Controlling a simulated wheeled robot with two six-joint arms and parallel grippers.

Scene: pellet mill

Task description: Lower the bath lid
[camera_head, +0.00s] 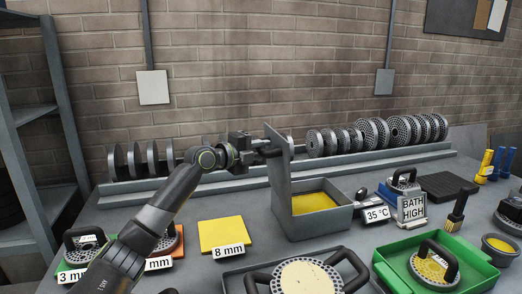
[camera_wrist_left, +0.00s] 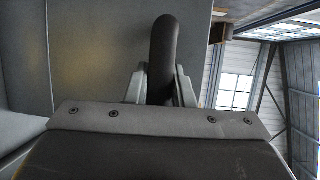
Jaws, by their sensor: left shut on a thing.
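The bath (camera_head: 312,222) is a grey metal box on the bench, open at the top, with yellow liquid inside. Its grey lid (camera_head: 281,170) stands raised, close to upright, at the bath's left side. My left gripper (camera_head: 266,147) is at the lid's upper part, on its left face. In the left wrist view a dark bar handle (camera_wrist_left: 162,50) lies between the two fingers, and my left gripper (camera_wrist_left: 160,88) is shut on it. The lid also fills the left of that view (camera_wrist_left: 95,50). My right gripper is not in view.
A 35 °C display (camera_head: 377,214) and a BATH HIGH sign (camera_head: 412,208) stand right of the bath. A green tray (camera_head: 480,262) is at front right. Dies line a rack (camera_head: 400,155) behind. A yellow 8 mm plate (camera_head: 222,234) lies left of the bath.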

